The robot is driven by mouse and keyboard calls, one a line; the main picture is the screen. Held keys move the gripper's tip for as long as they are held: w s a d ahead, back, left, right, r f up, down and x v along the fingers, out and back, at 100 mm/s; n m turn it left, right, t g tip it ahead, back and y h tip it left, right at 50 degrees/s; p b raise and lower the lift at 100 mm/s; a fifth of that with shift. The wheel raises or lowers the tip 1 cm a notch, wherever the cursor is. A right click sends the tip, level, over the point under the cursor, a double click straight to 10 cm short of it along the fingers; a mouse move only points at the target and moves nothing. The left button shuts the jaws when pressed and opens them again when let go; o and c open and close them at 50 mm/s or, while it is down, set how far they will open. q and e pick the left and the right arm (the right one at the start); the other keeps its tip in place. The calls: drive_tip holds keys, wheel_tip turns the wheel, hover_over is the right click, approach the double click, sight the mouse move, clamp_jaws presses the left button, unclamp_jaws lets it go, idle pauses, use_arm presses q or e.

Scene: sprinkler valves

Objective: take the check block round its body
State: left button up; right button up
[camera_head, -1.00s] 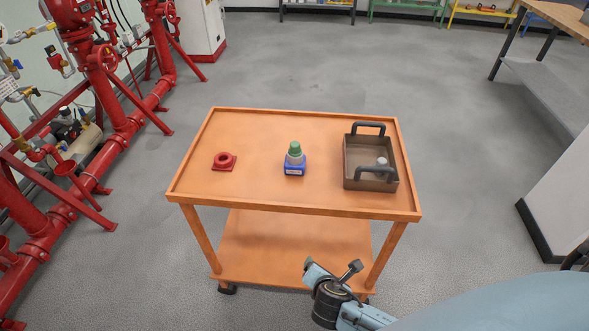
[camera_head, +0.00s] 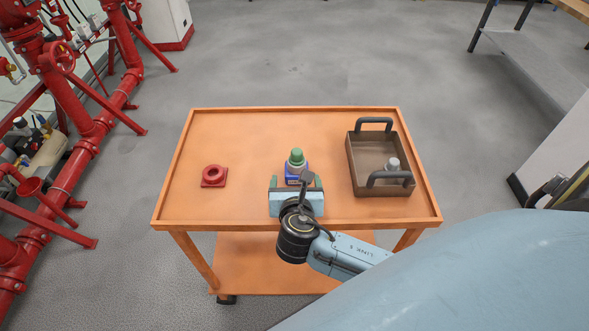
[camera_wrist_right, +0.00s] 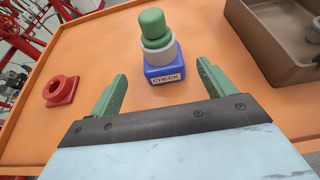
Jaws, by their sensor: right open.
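The check block has a blue base (camera_wrist_right: 165,72) with a "CHECK" label, a grey collar and a green rounded top. It stands upright near the middle of the orange cart, and its green top also shows in the head view (camera_head: 297,156). My right gripper (camera_head: 296,183) is open and empty, at the near side of the block. In the wrist view its two green fingers (camera_wrist_right: 160,86) point toward the block, which stands beyond the fingertips and a little right of centre between them. In the head view my wrist hides part of the blue base. My left gripper is not in view.
A red ring-shaped piece on a square base (camera_head: 214,176) sits left on the cart top (camera_head: 240,135). A brown tray with two dark handles (camera_head: 379,188) stands at the right, holding a grey-white piece (camera_head: 393,164). Red pipes (camera_head: 95,125) stand left of the cart.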

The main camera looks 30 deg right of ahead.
sight(297, 170)
drive_tip(key=x, duration=0.2)
drive_tip(key=shift+w+d+f, duration=0.1)
drive_tip(key=shift+w+f, duration=0.1)
drive_tip(key=shift+w, duration=0.05)
drive_tip(key=b+x, duration=0.1)
drive_tip(key=x, duration=0.3)
drive_tip(key=shift+w+d+f+b, duration=0.15)
drive_tip(key=shift+d+f+b, duration=0.2)
drive_tip(key=shift+b, duration=0.05)
drive_tip(key=shift+w+d+f, duration=0.15)
drive_tip(key=shift+w, duration=0.15)
drive_tip(key=shift+w+d, duration=0.1)
drive_tip(key=shift+w, duration=0.05)
drive_tip(key=shift+c, duration=0.8)
drive_tip(key=c, duration=0.9)
drive_tip(key=shift+c, duration=1.3)
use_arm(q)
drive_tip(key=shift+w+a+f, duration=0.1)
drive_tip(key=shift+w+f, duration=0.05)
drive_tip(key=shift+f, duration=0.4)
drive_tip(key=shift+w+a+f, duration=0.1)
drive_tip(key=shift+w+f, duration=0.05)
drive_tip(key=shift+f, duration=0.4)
use_arm(e)
drive_tip(key=shift+c, duration=0.5)
